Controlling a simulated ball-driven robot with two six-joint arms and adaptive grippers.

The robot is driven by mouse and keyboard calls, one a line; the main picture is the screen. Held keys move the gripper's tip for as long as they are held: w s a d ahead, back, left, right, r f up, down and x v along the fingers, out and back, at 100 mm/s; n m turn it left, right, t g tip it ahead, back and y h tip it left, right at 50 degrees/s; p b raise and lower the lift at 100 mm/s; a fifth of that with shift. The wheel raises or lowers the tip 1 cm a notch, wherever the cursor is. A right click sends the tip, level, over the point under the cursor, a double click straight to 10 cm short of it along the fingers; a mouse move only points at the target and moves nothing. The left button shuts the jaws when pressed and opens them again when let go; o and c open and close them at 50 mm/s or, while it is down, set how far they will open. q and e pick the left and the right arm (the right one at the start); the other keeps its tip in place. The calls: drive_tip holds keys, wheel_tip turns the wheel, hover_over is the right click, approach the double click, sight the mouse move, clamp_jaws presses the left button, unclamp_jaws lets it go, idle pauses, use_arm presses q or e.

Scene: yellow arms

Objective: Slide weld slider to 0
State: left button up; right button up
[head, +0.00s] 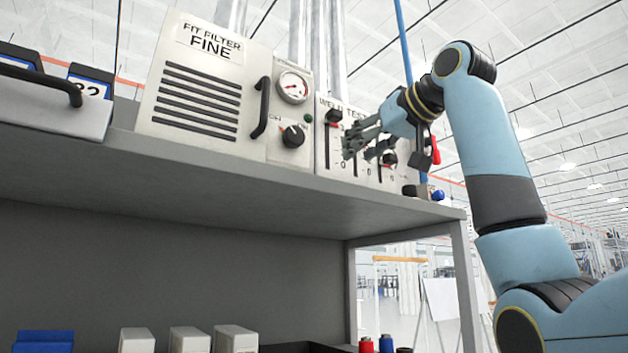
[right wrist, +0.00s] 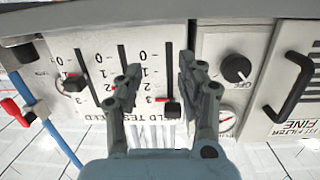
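The weld test panel (head: 322,160) has three upright slots marked from 0 at the bottom to 3 near the top. The weld slider (head: 333,117), under the left end of the lettering, has its black knob high in its slot, near 3. In the right wrist view, which is upside down, the weld slider (right wrist: 172,109) shows beyond the gap between my fingers. My right gripper (head: 357,150) is open and empty in front of the panel; its fingers (right wrist: 160,74) are apart and do not hold the knob. My left gripper is out of view.
Another slider (right wrist: 75,84) sits part-way along its slot; the middle knob is hidden by a finger. A filter box (head: 200,90) with a handle and a round dial knob (head: 292,136) stand beside the panel on the grey shelf (head: 250,176). A red lever (head: 435,150) is at the other side.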

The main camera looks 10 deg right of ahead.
drive_tip(key=t+y, duration=0.1)
approach(337, 110)
drive_tip(key=shift+n, duration=0.4)
drive_tip(key=p+x, duration=0.1)
drive_tip(key=x, duration=0.2)
drive_tip(key=p+x, duration=0.2)
drive_tip(key=x, duration=0.2)
drive_tip(key=p+x, duration=0.2)
drive_tip(key=x, duration=0.1)
drive_tip(key=shift+w+r, duration=0.35)
drive_tip(key=shift+w+a+f, duration=0.1)
drive_tip(key=shift+w+f, duration=0.05)
drive_tip(key=shift+w, duration=0.25)
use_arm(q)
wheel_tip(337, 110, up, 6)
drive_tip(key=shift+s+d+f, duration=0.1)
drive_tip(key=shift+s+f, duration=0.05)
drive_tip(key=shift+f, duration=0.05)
use_arm(e)
drive_tip(key=shift+s, duration=0.1)
clamp_jaws()
